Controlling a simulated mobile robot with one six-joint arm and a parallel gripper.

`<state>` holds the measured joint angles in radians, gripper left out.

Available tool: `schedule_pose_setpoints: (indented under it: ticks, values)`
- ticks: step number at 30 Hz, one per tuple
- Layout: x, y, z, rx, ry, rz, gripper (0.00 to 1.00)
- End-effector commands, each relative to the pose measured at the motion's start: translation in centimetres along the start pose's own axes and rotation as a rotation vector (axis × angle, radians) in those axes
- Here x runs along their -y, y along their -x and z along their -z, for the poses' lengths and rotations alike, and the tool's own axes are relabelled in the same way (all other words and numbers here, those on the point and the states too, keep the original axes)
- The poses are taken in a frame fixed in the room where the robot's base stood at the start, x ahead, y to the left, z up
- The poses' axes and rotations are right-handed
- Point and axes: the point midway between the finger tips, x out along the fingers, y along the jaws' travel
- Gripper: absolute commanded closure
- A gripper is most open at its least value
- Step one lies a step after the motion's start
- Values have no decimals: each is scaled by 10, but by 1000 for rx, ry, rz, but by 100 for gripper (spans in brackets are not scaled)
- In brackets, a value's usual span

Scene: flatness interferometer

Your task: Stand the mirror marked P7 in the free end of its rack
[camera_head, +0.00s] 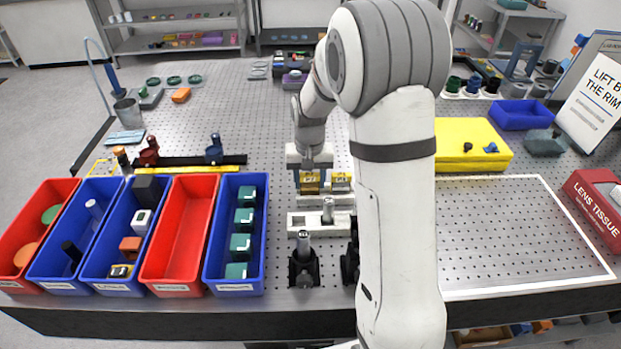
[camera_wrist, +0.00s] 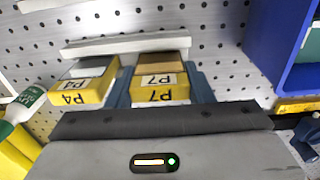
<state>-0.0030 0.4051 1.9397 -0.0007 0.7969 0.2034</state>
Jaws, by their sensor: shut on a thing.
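The P7 mirror (camera_wrist: 160,94) is a yellow block with a brown top face and a white label. It sits between the blue-grey fingers of my gripper (camera_head: 310,171), which is shut on it. In the head view the P7 mirror (camera_head: 309,187) is on the left, beside the P4 mirror (camera_head: 341,186). The P4 mirror (camera_wrist: 80,93) has a grey top face and stands apart from P7 by a narrow gap. The white rack (camera_head: 345,199) is at both mirrors; its pale rail (camera_wrist: 125,44) runs past them. I cannot tell whether P7 touches the rack floor.
A second white holder (camera_head: 303,223) with a metal cylinder stands nearer the table edge. Red and blue bins (camera_head: 175,235) line the left front. A yellow case (camera_head: 470,135) stands at the right. My arm hides part of the table's middle.

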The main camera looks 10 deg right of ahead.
Motion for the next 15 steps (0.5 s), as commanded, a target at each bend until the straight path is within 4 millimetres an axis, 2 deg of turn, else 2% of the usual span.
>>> schedule_pose_setpoints:
  ticks: [4,5,12,15]
  values:
    - [0,-4,0,0,0,0,77]
    - [0,-3,0,0,0,0,51]
    - [1,-2,0,0,1,0,32]
    - [1,-2,0,0,1,0,31]
